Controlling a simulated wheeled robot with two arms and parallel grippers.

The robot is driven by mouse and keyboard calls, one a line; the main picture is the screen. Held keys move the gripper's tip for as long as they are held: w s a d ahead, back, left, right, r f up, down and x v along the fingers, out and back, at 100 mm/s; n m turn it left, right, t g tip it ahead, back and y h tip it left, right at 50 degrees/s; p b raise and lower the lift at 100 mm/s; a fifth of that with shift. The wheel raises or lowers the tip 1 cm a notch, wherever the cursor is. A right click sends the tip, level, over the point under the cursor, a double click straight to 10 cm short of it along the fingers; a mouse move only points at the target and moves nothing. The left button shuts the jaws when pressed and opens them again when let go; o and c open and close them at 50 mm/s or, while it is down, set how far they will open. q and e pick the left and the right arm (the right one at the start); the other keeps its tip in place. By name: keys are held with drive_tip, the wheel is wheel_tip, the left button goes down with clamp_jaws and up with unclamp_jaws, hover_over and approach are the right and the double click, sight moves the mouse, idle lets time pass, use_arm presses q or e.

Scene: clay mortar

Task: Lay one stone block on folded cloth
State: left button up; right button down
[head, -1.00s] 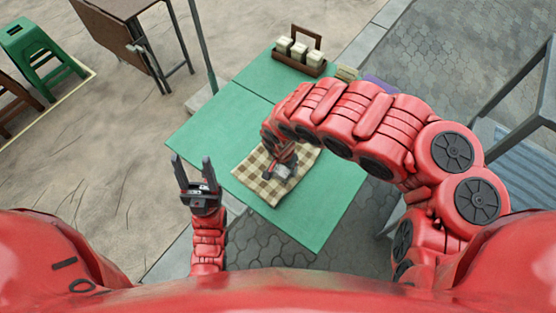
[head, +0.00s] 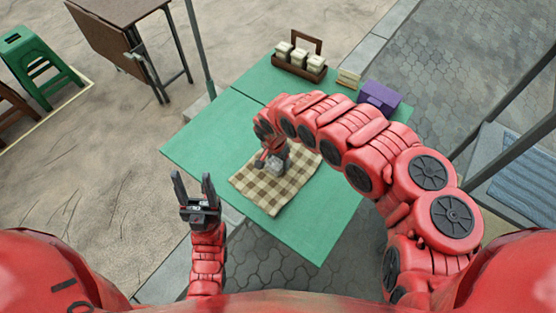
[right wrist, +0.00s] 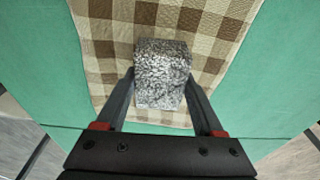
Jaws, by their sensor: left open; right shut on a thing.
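The stone block (right wrist: 161,75) is speckled grey and sits between the fingers of my right gripper (right wrist: 160,90) in the right wrist view. My right gripper is shut on it. In the head view the grey block (head: 275,164) shows small beneath my right gripper (head: 270,160), over the upper part of the cloth. The folded cloth (head: 282,187) is brown and cream checked and lies on the green table. It also fills the upper middle of the right wrist view (right wrist: 215,70). I cannot tell whether the block touches the cloth. My left gripper (head: 194,190) is open and empty, left of the table.
The green table (head: 205,140) has free room left of the cloth. A wooden caddy with pale containers (head: 300,62), a small card-like stand (head: 348,78) and a purple box (head: 379,97) stand along its far side. A green stool (head: 38,65) and a brown folding table (head: 115,40) stand at left.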

drive_tip(key=shift+f, duration=0.15)
drive_tip(key=shift+f+b, duration=0.4)
drive_tip(key=shift+b, duration=0.1)
drive_tip(key=shift+f, duration=0.1)
drive_tip(key=shift+s, duration=0.1)
